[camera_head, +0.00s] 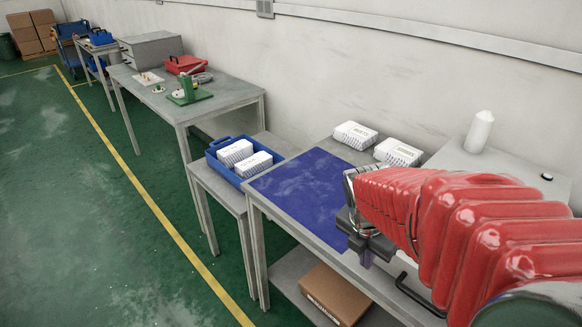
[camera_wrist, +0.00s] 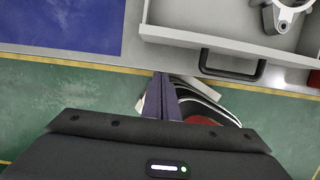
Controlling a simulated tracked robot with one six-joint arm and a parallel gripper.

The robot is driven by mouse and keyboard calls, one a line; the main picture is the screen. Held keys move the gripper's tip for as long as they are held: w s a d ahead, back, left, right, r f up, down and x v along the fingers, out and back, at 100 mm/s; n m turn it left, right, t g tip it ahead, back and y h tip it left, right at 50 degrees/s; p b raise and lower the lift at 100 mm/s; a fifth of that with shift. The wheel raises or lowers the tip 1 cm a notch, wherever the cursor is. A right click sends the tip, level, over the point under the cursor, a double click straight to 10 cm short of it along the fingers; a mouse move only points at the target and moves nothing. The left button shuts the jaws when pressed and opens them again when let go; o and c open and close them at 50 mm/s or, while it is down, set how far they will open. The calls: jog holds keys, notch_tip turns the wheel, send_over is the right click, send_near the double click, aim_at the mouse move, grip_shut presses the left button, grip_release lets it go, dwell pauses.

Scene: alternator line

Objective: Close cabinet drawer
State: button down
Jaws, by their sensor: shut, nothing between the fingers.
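The cabinet drawer (camera_wrist: 192,39) is pulled out in the wrist view, a light grey tray at the upper right. A metal part (camera_wrist: 284,14) lies inside it. Its dark handle (camera_wrist: 232,66) is on the front face; in the head view the handle (camera_head: 413,294) shows below my red-sleeved arm, which hides most of the drawer. My gripper (camera_wrist: 162,80) is shut and empty. Its fingertips are left of the handle and just outside the drawer front in the wrist view. In the head view my gripper (camera_head: 366,258) is at the table's front edge; contact with the drawer cannot be told.
A blue mat (camera_head: 300,190) covers the table's left part, with white boxes (camera_head: 398,152) behind it. A blue crate (camera_head: 224,172) with white boxes stands to the left. A cardboard box (camera_head: 335,293) lies on the lower shelf. The green floor in front is clear.

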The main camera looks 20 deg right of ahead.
jog(key=x, duration=0.3)
jog(key=shift+w+d+f, duration=0.1)
jog(key=shift+d+f, duration=0.1)
jog(key=shift+d, duration=0.05)
jog(key=shift+w+d+r, duration=0.1)
jog(key=shift+w+d, duration=0.1)
jog(key=shift+d, duration=0.3)
jog(key=shift+w+d, duration=0.2)
jog(key=shift+d, duration=0.25)
jog(key=shift+w+d, duration=0.3)
jog(key=shift+d, duration=0.35)
jog(key=shift+w+d, duration=0.1)
jog(key=shift+d, duration=0.05)
